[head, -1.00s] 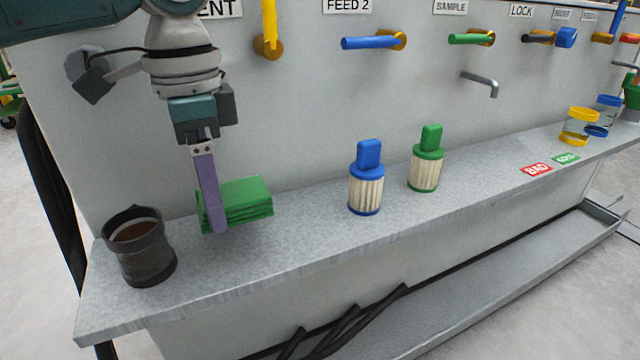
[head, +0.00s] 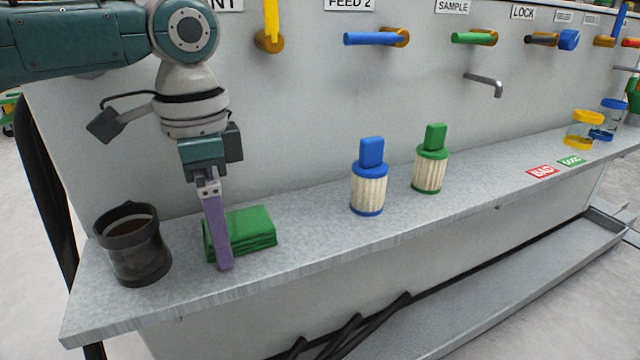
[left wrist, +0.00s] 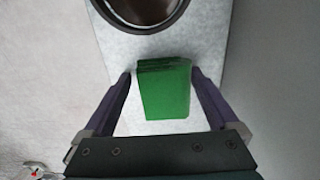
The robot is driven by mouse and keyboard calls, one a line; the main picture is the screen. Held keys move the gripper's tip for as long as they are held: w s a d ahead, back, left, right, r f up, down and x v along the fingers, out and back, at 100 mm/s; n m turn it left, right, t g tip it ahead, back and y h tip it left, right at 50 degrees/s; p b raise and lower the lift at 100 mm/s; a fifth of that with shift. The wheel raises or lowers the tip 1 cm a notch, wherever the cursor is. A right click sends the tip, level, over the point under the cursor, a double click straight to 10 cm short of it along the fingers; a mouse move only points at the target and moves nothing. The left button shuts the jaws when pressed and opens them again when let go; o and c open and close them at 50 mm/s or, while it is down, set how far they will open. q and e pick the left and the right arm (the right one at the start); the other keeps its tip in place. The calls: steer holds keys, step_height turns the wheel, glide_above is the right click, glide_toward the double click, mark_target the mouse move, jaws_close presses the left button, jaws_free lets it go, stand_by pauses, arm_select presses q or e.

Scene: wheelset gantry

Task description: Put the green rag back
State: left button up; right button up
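The green rag (head: 252,231) is a folded stack lying on the grey shelf, just right of the dark cup. My left gripper (head: 225,262) points down at it, with one purple finger in front of the rag's near side; the other finger is hidden in the head view. In the left wrist view the rag (left wrist: 165,92) lies between the two fingers (left wrist: 162,76). A narrow gap shows at each side, so the gripper looks open around the rag. My right gripper is in neither view.
The dark cup (head: 132,245) stands close left of the rag. The blue filter (head: 369,185) and green filter (head: 430,170) stand farther right on the shelf (head: 310,215). Handles and a tap (head: 485,82) stick out from the wall above. The shelf between rag and blue filter is clear.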

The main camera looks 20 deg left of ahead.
arm_select(q)
steer(key=shift+o, duration=0.2)
steer(key=shift+r, duration=0.2)
step_height(320, 180, up, 12)
steer(key=p, duration=0.7)
steer(key=s+d+f+t+h, duration=0.1)
steer(key=s+d+f, duration=0.4)
steer(key=d, duration=0.2)
steer(key=s+d+f+t+h, duration=0.1)
steer(key=s+d+f, duration=0.4)
steer(key=d, duration=0.3)
steer(key=s+a+n+t+y, duration=0.1)
steer(key=s+a+n, duration=0.5)
steer(key=s, duration=0.3)
steer(key=shift+s+a+r+t+y, duration=0.25)
steer(key=shift+s+a+t+y, duration=0.05)
steer(key=shift+s+y, duration=0.1)
